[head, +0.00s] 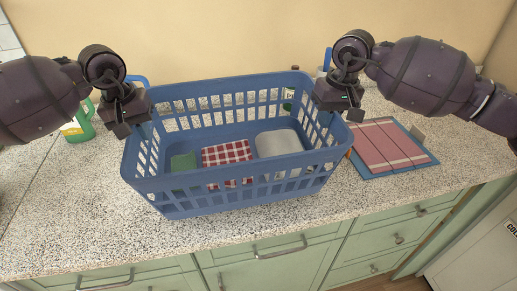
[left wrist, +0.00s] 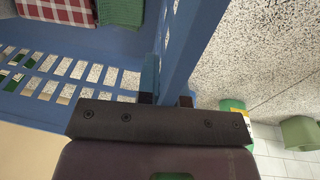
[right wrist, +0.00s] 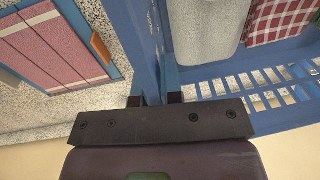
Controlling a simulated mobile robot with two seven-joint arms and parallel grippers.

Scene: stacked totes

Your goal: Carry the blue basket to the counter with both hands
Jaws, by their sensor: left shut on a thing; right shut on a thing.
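The blue basket (head: 235,192) is upright over the speckled counter (head: 80,215), near its front edge. I cannot tell whether its base touches the counter. Inside lie a green cloth (head: 183,162), a red-and-white checked cloth (head: 226,152) and a pale grey cloth (head: 279,142). My left gripper (head: 137,122) is shut on the basket's left end wall; the wall also shows between its fingers in the left wrist view (left wrist: 165,98). My right gripper (head: 345,108) is shut on the right end wall, seen between its fingers in the right wrist view (right wrist: 154,98).
Green drawers (head: 275,265) are below the counter. Bare counter lies at the front left.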

